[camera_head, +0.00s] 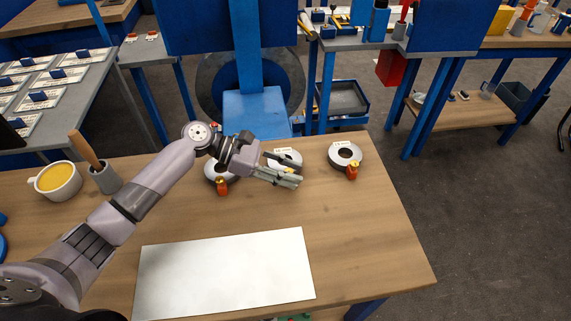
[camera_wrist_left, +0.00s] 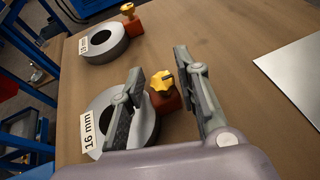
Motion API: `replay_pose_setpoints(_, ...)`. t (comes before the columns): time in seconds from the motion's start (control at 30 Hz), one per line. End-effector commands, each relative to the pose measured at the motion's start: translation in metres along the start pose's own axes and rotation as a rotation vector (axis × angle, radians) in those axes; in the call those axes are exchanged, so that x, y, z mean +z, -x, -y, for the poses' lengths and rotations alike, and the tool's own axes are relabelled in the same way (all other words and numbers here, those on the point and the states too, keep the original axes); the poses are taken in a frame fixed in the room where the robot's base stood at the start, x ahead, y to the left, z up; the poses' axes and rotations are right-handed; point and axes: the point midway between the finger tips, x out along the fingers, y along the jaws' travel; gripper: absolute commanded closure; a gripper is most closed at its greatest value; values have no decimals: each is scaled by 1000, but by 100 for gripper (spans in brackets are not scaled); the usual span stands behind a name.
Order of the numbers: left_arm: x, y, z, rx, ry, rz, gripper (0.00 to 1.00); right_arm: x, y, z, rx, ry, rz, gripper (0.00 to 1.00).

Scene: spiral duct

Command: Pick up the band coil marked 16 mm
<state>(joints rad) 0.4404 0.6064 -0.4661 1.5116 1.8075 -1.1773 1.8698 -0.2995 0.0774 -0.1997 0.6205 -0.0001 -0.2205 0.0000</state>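The band coil marked 16 mm (camera_wrist_left: 98,103) is a grey ring with a white label, lying flat at the lower left of the left wrist view. In the head view it is the middle coil (camera_head: 288,156), partly hidden by my gripper. A red block with a yellow knob (camera_wrist_left: 163,83) is beside the ring. My left gripper (camera_head: 298,175) is open above them. In the left wrist view its fingers (camera_wrist_left: 162,65) are on either side of the knob in the picture; the left finger overlaps the ring. No contact is clear. My right gripper is out of view.
Another coil (camera_head: 345,155) lies to the right and one (camera_head: 218,171) to the left, partly behind my arm; each has a red block. A cup (camera_head: 56,181) and a tool holder (camera_head: 106,179) stand at left. The right front tabletop is clear.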

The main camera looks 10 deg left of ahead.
Motion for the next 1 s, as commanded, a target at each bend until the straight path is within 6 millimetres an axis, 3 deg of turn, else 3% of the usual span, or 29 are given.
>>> replay_pose_setpoints(0.4, 0, 0, 0, 0, 0, 0, 100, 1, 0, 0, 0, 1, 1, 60)
replay_pose_setpoints(1.0, 2, 1, -1, 2, -3, 1, 100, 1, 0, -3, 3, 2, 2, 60)
